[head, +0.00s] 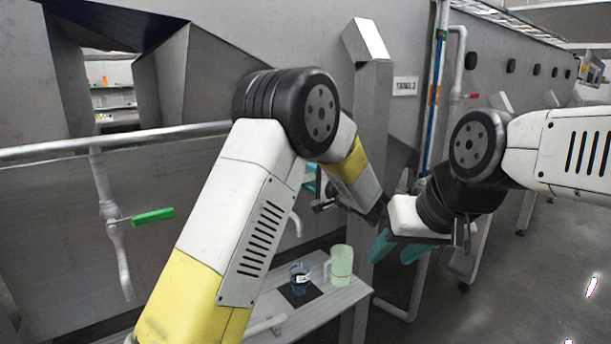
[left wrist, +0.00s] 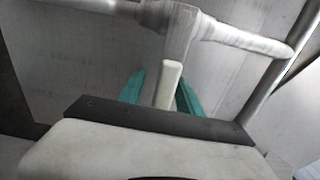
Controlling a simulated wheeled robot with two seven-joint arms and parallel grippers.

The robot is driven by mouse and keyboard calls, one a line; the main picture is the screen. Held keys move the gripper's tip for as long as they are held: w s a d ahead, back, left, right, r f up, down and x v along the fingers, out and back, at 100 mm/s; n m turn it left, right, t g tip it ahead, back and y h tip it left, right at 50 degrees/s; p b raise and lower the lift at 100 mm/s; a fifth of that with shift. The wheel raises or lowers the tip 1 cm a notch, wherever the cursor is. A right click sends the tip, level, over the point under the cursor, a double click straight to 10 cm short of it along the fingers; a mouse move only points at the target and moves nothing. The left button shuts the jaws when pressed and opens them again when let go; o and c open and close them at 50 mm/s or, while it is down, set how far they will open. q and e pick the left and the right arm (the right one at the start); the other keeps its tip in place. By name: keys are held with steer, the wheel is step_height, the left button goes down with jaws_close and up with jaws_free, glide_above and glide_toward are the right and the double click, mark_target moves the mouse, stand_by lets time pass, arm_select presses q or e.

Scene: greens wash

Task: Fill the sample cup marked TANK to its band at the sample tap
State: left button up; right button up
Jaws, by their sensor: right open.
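A small clear cup with a dark blue tint and a white label (head: 300,279) stands upright on a black mat (head: 292,300) on the low bench. The label is too small to read, and I cannot tell a band or fill level. A pale curved spout (head: 297,222) is above and behind the cup. My left gripper (head: 314,180) is partly hidden by my arm. In the left wrist view its teal fingers (left wrist: 160,96) stand apart on either side of a pale tap lever (left wrist: 168,85), with a gap at the left finger. My right gripper (head: 396,248) is open and empty, right of the bench.
A pale green translucent jug (head: 341,262) stands right of the cup on the grey bench (head: 335,298). A pipe valve with a green handle (head: 153,215) is at the left. A TANK 2 sign (head: 405,86) is on the wall. Floor at the right is open.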

mark_target(313, 178)
arm_select(q)
steer(key=shift+v, duration=3.9)
